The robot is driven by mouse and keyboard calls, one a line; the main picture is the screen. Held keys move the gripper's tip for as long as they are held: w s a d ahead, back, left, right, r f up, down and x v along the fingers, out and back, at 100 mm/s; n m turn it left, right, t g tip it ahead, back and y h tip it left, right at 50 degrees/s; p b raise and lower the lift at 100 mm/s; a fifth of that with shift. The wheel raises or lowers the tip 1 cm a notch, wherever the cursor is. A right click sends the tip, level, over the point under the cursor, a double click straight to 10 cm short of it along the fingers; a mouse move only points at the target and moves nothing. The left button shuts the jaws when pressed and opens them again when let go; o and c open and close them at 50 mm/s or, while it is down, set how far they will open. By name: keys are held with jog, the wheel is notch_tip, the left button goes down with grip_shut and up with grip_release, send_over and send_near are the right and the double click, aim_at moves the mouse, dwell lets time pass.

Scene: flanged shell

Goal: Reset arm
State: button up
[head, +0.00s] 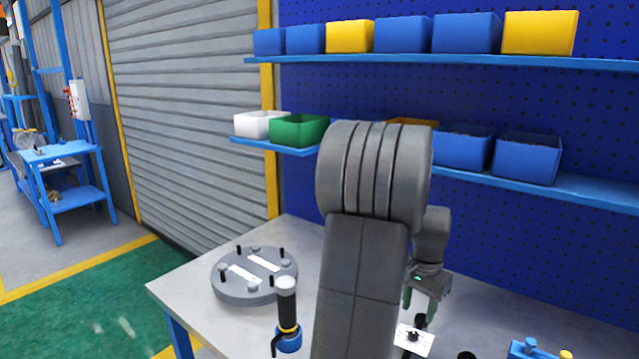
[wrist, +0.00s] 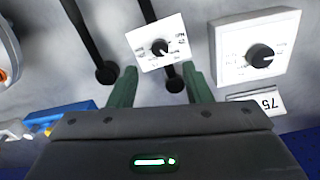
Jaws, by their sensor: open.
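My gripper (head: 420,304) is open above the right part of the table, partly hidden behind my arm in the head view. In the wrist view, its two green fingers (wrist: 160,72) stand apart with nothing visibly held between them. Beyond the fingertips is a small white plate with a black knob (wrist: 158,46). A larger white box with a black dial (wrist: 256,48) is to its right. A grey round flanged shell (head: 254,275) with several upright black pins and white strips lies on the table, left of my arm and well apart from the gripper.
A black-handled tool with a blue ring (head: 288,325) stands near the shell. Blue items (head: 532,349) lie at the lower right. Shelves with coloured bins (head: 527,158) line the blue pegboard behind my arm. The grey table (head: 190,284) is bare around the shell's left side.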

aim_at(414, 334)
notch_tip(414, 334, down, 7)
jog(key=shift+f, duration=0.1)
jog(key=n, duration=0.6)
jog(key=n+p, duration=0.1)
jog(key=n, duration=0.4)
jog(key=shift+n, duration=0.3)
notch_tip(414, 334, up, 9)
jog(key=shift+f, duration=0.15)
jog(key=shift+a, duration=0.1)
